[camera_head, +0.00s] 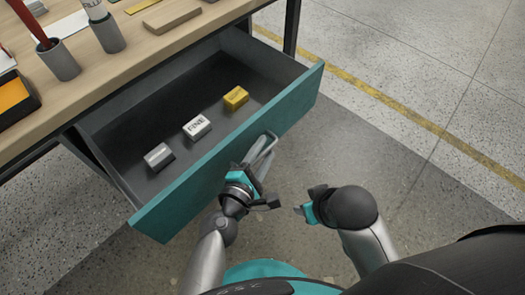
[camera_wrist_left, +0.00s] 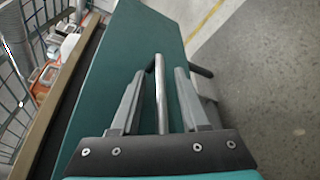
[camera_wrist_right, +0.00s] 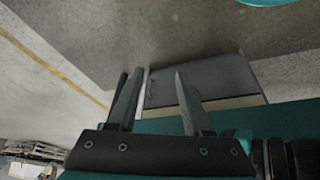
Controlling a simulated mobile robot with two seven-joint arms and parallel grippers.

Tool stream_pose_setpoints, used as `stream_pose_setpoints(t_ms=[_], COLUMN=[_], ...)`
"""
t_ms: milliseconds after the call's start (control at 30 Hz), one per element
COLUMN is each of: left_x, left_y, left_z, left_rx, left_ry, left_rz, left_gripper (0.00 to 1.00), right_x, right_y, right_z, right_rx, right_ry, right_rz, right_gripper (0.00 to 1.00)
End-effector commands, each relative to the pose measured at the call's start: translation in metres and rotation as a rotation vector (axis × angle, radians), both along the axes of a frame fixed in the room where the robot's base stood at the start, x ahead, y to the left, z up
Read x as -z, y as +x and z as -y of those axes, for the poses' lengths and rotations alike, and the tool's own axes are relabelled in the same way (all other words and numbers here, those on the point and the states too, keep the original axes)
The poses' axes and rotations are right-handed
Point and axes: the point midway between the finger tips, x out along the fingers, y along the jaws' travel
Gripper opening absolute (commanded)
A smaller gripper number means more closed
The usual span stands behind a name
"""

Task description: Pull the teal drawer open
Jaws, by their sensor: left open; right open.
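The teal drawer (camera_head: 243,151) is pulled out from under the wooden desk, and its dark inside shows. Its front panel also fills much of the left wrist view (camera_wrist_left: 125,65). A metal bar handle (camera_wrist_left: 160,95) is on that front. My left gripper (camera_head: 263,158) is at the handle. In the left wrist view its two fingers are open, one on each side of the bar, with gaps showing. My right gripper (camera_head: 301,210) is open and empty, in front of the drawer and right of the left gripper. Its open fingers show in the right wrist view (camera_wrist_right: 157,85).
A grey block (camera_head: 158,156), a white block marked FINE (camera_head: 197,127) and a yellow block (camera_head: 236,97) lie in the drawer. The desk top (camera_head: 135,57) carries grey cups (camera_head: 59,62) and a wooden block (camera_head: 172,16). The floor at right is clear.

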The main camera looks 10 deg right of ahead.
Motion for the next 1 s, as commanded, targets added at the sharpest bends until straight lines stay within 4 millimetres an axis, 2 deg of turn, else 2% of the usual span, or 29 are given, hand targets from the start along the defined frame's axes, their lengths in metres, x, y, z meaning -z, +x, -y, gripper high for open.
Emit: stream_pose_setpoints(t_ms=[133,267,433,600,800,1000], left_x=[-0.001,-0.005,-0.012,-0.018,-0.026,-0.03], left_y=[-0.005,-0.019,-0.049,-0.076,-0.102,-0.118], left_z=[-0.003,-0.013,-0.033,-0.052,-0.069,-0.081], left_rx=[0.0,0.001,0.003,0.003,0.004,0.001], left_ry=[0.002,0.003,0.004,0.004,0.001,0.002], left_rz=[-0.001,-0.001,-0.001,-0.001,-0.002,0.0], left_gripper=[0.45,0.45,0.45,0.45,0.45,0.45], right_x=[-0.001,-0.001,0.014,0.016,-0.002,-0.014], right_y=[0.001,0.001,0.0,0.0,-0.001,-0.001], right_z=[0.001,0.002,0.003,0.003,0.0,0.001], right_rx=[-0.001,-0.001,-0.002,-0.002,-0.002,-0.001], right_ry=[-0.002,-0.004,-0.011,-0.011,0.001,0.001], right_rz=[0.002,0.005,-0.02,-0.018,0.004,0.021], right_gripper=[0.5,0.5,0.5,0.5,0.5,0.5])
